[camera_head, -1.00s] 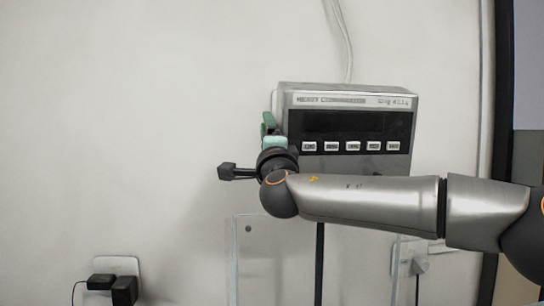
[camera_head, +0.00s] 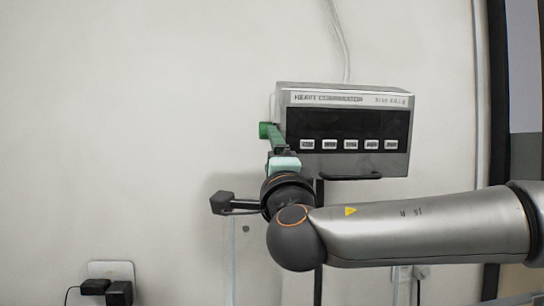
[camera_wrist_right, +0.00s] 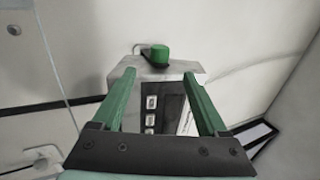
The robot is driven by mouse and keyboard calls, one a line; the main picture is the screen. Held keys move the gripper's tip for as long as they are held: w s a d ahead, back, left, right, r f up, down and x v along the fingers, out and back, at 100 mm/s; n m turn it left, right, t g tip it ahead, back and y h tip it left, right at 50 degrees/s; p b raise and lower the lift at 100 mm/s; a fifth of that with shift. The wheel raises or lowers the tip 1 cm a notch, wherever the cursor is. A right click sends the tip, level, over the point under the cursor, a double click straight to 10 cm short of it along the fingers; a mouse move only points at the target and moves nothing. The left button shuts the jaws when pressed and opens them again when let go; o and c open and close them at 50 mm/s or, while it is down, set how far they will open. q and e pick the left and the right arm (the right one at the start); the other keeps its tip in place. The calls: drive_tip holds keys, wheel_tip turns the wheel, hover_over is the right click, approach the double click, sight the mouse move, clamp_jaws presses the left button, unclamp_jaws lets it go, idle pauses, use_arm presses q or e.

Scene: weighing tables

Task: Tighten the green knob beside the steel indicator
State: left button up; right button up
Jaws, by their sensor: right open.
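The steel indicator (camera_head: 345,100), with a dark display and a row of white buttons, is mounted on a black post. The green knob (camera_head: 264,130) is at its left side in the head view. In the right wrist view the green knob (camera_wrist_right: 159,54) is a short cylinder on a dark bracket beside the indicator casing (camera_wrist_right: 150,76). My right gripper (camera_head: 276,138) has green fingers and is by the indicator's left edge. In the wrist view the right gripper (camera_wrist_right: 158,73) is open and empty, with the knob just beyond its fingertips. My left gripper is not in view.
A black bar (camera_head: 350,177) sits below the indicator's front. A cable (camera_head: 341,40) runs up the wall behind it. Black plugs (camera_head: 107,290) are in a wall socket at lower left. The wall left of the indicator is bare.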

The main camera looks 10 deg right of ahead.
drive_tip(key=g+p, duration=0.5)
drive_tip(key=p, duration=0.4)
approach(265, 131)
drive_tip(key=w+p, duration=0.2)
drive_tip(key=w, duration=1)
drive_tip(key=shift+d+f, duration=0.1)
drive_tip(key=shift+f, duration=0.05)
drive_tip(key=shift+c, duration=0.3)
clamp_jaws()
